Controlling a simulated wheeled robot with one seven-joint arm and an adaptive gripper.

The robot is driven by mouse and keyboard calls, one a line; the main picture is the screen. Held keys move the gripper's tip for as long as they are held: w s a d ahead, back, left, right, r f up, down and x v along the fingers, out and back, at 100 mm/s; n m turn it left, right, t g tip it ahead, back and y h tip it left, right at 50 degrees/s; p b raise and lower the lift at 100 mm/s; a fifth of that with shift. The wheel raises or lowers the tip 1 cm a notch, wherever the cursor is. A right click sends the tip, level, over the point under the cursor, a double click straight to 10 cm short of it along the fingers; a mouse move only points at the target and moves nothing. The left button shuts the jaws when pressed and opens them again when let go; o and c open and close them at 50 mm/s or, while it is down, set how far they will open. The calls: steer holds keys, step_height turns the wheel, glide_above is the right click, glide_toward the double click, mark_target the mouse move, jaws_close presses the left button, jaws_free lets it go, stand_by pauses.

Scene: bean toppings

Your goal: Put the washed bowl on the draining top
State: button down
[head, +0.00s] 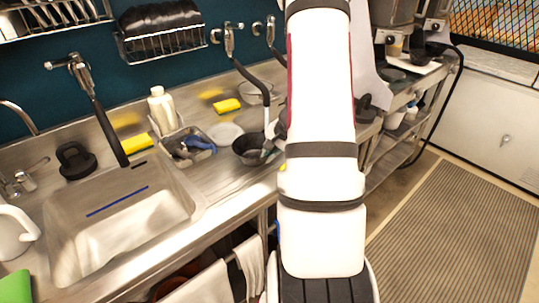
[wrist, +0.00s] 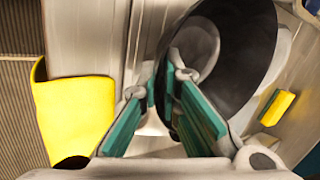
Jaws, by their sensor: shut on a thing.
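A dark bowl (head: 248,150) shows in the head view just left of my arm, at the draining top's front part. In the wrist view the dark bowl (wrist: 252,45) is large, its wide opening tilted toward the upper right. My gripper (wrist: 165,85) has green-padded fingers shut on the bowl's rim. In the head view my arm hides most of the gripper. The steel draining top (head: 205,185) runs to the right of the sink (head: 120,205). I cannot tell whether the bowl touches the top.
A steel tray with utensils (head: 188,147), a pale plate (head: 225,132), a clear bowl (head: 258,93), a yellow sponge (head: 227,105) and a white bottle (head: 160,106) stand around the bowl. A black spray hose (head: 254,82) hangs behind. A yellow item (wrist: 75,115) lies left of my gripper.

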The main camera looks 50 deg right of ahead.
steer(key=shift+f, duration=0.1)
steer(key=c, duration=1.8)
jaws_free()
